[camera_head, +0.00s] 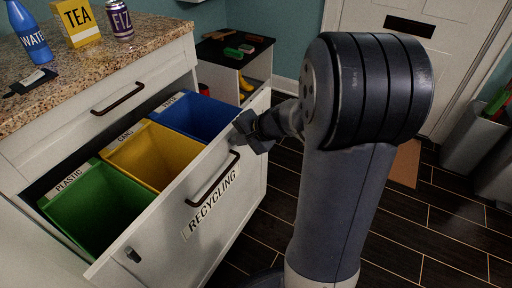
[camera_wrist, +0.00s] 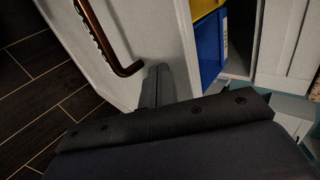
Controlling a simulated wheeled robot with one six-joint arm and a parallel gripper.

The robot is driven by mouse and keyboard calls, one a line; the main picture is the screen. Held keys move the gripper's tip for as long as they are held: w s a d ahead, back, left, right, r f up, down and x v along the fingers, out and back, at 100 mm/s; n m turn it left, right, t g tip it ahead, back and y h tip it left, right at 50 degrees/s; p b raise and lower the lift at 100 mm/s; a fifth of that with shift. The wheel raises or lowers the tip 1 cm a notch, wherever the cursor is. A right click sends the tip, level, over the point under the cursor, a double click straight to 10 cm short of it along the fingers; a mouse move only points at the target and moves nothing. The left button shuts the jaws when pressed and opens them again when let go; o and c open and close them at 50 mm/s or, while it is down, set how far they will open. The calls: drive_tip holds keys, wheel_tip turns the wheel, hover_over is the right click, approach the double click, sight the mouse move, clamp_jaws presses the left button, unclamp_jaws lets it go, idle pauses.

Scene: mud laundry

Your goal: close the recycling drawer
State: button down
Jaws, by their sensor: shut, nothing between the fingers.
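The recycling drawer (camera_head: 222,205) is pulled out from the white cabinet, its front labelled RECYCLING with a dark bar handle (camera_head: 213,179). Inside it stand a green bin (camera_head: 95,205), a yellow bin (camera_head: 153,155) and a blue bin (camera_head: 193,116). My gripper (camera_head: 252,131) is shut and empty at the top right part of the drawer front, beyond the handle. In the wrist view my gripper (camera_wrist: 157,85) points at the white front beside the copper-toned handle (camera_wrist: 105,40). I cannot tell whether the fingertips touch the front.
A granite countertop (camera_head: 100,62) above holds a blue water bottle (camera_head: 29,34), a yellow tea box (camera_head: 77,22) and a purple can (camera_head: 120,20). A shut upper drawer (camera_head: 115,98) has its own handle. Dark tiled floor (camera_head: 420,235) lies open at the right. A white door (camera_head: 390,50) stands behind.

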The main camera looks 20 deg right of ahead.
drive_tip(key=w+a+p, duration=0.1)
drive_tip(key=w+a, duration=0.4)
drive_tip(key=w, duration=0.2)
drive_tip(key=w+a+p, duration=0.2)
drive_tip(key=w+a, duration=0.4)
drive_tip(key=w, duration=0.1)
drive_tip(key=w+a+p, duration=0.2)
drive_tip(key=w+a, duration=0.4)
drive_tip(key=w, duration=0.2)
drive_tip(key=shift+s, duration=0.1)
